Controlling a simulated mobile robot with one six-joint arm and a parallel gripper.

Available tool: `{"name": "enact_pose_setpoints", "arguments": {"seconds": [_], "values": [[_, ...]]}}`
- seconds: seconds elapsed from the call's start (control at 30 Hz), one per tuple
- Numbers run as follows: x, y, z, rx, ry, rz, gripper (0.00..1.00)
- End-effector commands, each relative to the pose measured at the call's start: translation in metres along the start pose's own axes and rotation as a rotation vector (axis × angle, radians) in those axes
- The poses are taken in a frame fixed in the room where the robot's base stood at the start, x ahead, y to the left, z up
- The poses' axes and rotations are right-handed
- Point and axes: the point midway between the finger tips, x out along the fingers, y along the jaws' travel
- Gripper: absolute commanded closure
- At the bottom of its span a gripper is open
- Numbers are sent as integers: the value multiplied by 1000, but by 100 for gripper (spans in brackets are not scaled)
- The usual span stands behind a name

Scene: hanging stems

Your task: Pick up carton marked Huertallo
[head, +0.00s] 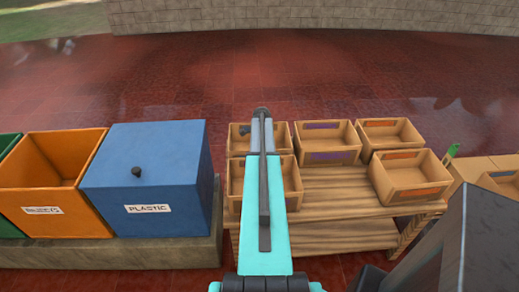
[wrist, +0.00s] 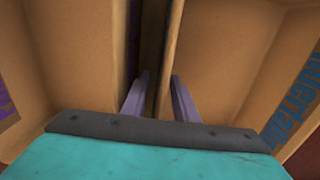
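In the wrist view, a tan open carton (wrist: 220,55) fills the right side. Blue lettering (wrist: 290,100), partly cut off, on its right wall reads like part of "Huertallo". My gripper (wrist: 160,76) is open, its two grey-purple fingers pointing down at this carton's left wall. The wall stands between the fingers, with a visible gap; they do not look closed on it. In the head view my arm hides the fingers and part of the left cartons (head: 292,183), so I cannot tell there which carton bears this name.
Another carton (wrist: 75,50) with a purple label is close on the left in the wrist view. In the head view, several cartons stand on a slatted wooden bench (head: 335,205). A blue PLASTIC bin (head: 150,175) and an orange bin (head: 60,190) stand left.

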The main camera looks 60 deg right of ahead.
Motion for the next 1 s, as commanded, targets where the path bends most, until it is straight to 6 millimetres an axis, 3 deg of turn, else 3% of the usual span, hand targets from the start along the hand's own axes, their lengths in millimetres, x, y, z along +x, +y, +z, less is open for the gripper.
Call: {"name": "enact_pose_setpoints", "arguments": {"seconds": [0.4,1.0], "values": [[36,0,3,0,0,1,73],[39,0,3,0,0,1,73]]}}
